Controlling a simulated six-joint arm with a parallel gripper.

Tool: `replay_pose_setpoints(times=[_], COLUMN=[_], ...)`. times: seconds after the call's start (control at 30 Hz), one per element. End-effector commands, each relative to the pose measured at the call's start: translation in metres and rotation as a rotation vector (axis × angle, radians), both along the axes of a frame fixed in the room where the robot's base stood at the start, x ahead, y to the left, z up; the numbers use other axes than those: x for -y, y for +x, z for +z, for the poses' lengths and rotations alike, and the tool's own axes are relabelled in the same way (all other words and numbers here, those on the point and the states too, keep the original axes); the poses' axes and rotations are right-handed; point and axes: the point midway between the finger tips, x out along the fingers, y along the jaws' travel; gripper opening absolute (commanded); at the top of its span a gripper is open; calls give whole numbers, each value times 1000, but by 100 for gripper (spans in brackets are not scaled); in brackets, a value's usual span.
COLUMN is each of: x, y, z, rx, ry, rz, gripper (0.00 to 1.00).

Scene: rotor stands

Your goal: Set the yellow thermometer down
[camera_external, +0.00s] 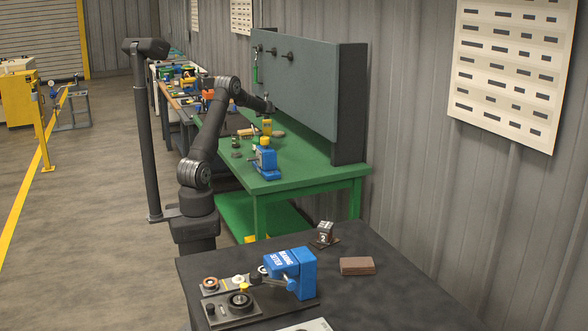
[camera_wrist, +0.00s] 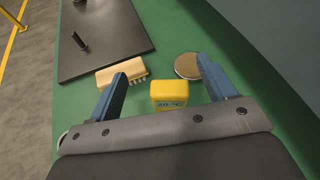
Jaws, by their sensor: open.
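The yellow thermometer (camera_wrist: 169,95) stands on the green bench top in the wrist view, its dark display reading facing me. It sits between the two blue-grey fingers of my gripper (camera_wrist: 156,88), with a gap on each side. The fingers are spread open and do not touch it. In the external view my gripper (camera_external: 269,108) is over the green bench (camera_external: 300,160), just above a small yellow thing (camera_external: 267,127) that looks like the thermometer.
In the wrist view a tan brush (camera_wrist: 121,73) lies left of the thermometer, a round metal disc (camera_wrist: 188,66) lies to the right, and a dark plate with a peg (camera_wrist: 105,40) lies beyond. A blue device (camera_external: 265,160) stands nearer on the bench. A grey panel (camera_external: 305,80) rises behind.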

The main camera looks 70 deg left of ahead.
Motion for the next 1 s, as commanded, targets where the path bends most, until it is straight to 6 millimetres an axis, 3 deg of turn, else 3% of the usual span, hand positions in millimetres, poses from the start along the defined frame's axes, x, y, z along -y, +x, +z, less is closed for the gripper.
replay_pose_setpoints(times=[0.2,0.63,0.8,1.0], x=[11,11,11,-11], y=[6,6,5,15], z=[-15,-54,-84,-89], rx=[-156,-155,-157,-152], ry=[57,58,56,58], rz=[-129,-127,-127,-127], gripper=[76,76,76,76])
